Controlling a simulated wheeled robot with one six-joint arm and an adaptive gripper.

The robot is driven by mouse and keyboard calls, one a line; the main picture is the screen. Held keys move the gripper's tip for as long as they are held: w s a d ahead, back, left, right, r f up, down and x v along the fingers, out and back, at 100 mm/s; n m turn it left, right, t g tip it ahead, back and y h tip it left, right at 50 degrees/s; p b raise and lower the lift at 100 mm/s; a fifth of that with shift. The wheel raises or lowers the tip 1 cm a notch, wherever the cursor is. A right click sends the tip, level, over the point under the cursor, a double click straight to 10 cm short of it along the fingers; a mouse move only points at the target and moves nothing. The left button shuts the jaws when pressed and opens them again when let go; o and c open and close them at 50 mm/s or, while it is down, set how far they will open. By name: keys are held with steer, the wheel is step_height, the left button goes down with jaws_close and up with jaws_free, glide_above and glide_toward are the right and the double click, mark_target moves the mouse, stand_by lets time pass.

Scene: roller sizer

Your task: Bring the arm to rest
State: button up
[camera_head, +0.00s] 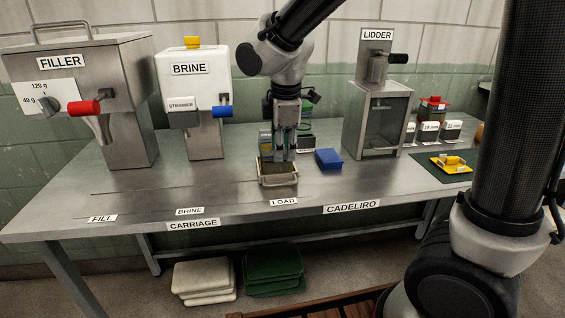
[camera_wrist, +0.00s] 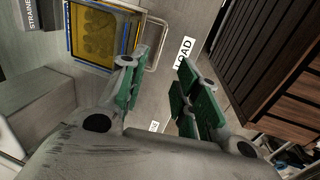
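My gripper (camera_head: 283,150) hangs pointing down over the LOAD end of the bench, just above and behind the metal carriage (camera_head: 278,181). In the wrist view its green-padded fingers (camera_wrist: 163,80) stand apart with nothing between them. A blue-rimmed tray with a yellow inside (camera_wrist: 104,38) lies beyond the left finger, next to the carriage's wire handle (camera_wrist: 157,45). Round shapes show faintly in the tray. My gripper partly hides the carriage and tray in the head view.
The filler (camera_head: 125,90), brine unit (camera_head: 193,100) and lidder (camera_head: 383,110) stand along the back. A blue block (camera_head: 328,158) lies right of my gripper. A yellow piece (camera_head: 449,163) lies on a dark green mat (camera_head: 428,168). The front left bench is clear.

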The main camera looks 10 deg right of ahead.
steer(key=shift+s+r, duration=0.15)
steer(key=shift+r, duration=0.5)
steer(key=s+d+r+m+t, duration=0.1)
steer(key=s+d+r+m, duration=0.1)
steer(key=s+d+m, duration=0.6)
steer(key=s+d+r+m+t, duration=0.1)
steer(key=s+d+r+m, duration=0.2)
steer(key=s+d+m, duration=0.6)
steer(key=s+d, duration=0.2)
steer(key=d, duration=0.4)
steer(key=shift+d+r+m, duration=0.15)
steer(key=shift+d+m, duration=0.05)
steer(key=shift+m, duration=0.1)
steer(key=shift+w, duration=0.1)
